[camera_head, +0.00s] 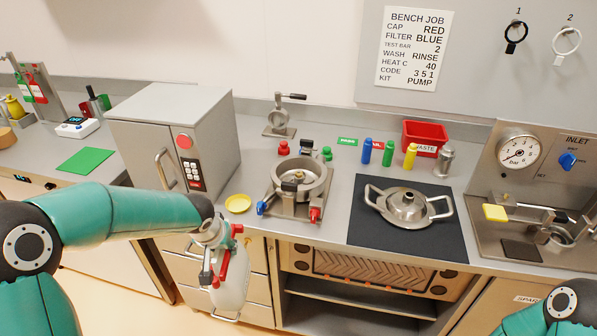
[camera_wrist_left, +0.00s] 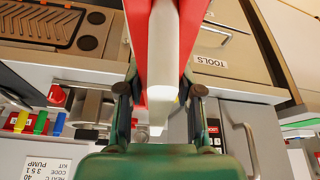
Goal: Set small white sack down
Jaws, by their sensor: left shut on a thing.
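The small white sack (camera_head: 232,291) hangs below my left gripper (camera_head: 222,262), in front of the drawer fronts and lower than the bench top. My left gripper is shut on it, with the red fingers at its upper part. In the left wrist view the sack (camera_wrist_left: 163,50) shows as a narrow white strip between the red fingers (camera_wrist_left: 163,30); the fingers hide most of it. Of my right arm only a teal part shows at the lower right of the head view; its gripper is out of view.
A grey oven-like box (camera_head: 170,140) stands on the bench behind my left arm. A yellow dish (camera_head: 238,204) lies beside it. A round hopper-like fixture (camera_head: 299,180) and a lidded metal pan on a dark mat (camera_head: 375,247) are to the right. Open shelves (camera_head: 360,293) lie below.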

